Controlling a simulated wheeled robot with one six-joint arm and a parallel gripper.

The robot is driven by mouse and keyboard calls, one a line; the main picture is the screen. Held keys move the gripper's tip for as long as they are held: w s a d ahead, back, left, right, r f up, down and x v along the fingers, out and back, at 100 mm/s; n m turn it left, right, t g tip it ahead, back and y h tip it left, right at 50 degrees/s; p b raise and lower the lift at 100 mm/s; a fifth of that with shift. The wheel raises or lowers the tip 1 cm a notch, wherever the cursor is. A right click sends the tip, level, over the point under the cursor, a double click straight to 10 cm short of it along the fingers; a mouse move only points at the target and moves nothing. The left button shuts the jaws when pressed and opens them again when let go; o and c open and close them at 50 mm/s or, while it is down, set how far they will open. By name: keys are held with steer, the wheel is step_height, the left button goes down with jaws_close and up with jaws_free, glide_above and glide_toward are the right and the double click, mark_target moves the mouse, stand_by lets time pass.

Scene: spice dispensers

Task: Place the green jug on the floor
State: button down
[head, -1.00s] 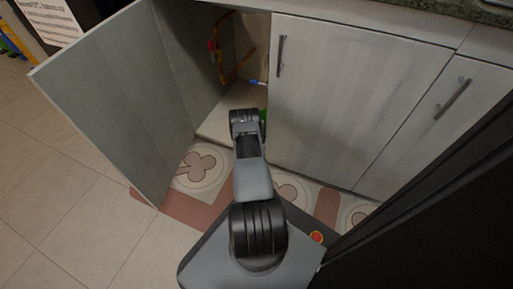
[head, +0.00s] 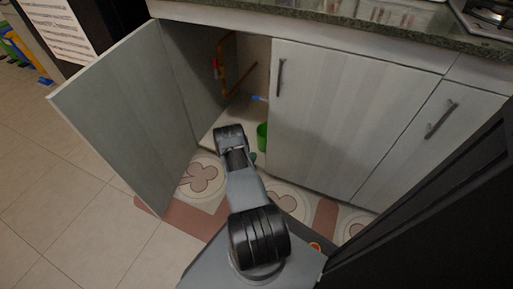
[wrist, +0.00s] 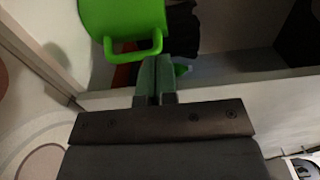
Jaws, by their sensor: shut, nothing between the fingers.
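The green jug (head: 262,136) stands at the open cabinet's floor, partly hidden behind the edge of the closed door in the head view. In the wrist view, the jug (wrist: 125,14) fills the upper left, with its loop handle facing my gripper. My gripper (wrist: 159,62) is shut and empty, its teal fingertips close beside the right end of the handle. I cannot tell whether they touch it. In the head view my arm hides most of the gripper.
The left cabinet door (head: 130,115) stands wide open; the door to its right (head: 350,110) is closed. A patterned mat (head: 200,178) lies on the floor in front. Bare tiles (head: 80,200) are clear at the left.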

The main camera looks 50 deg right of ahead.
steer(key=shift+p+v, duration=0.3)
steer(key=shift+v, duration=1.2)
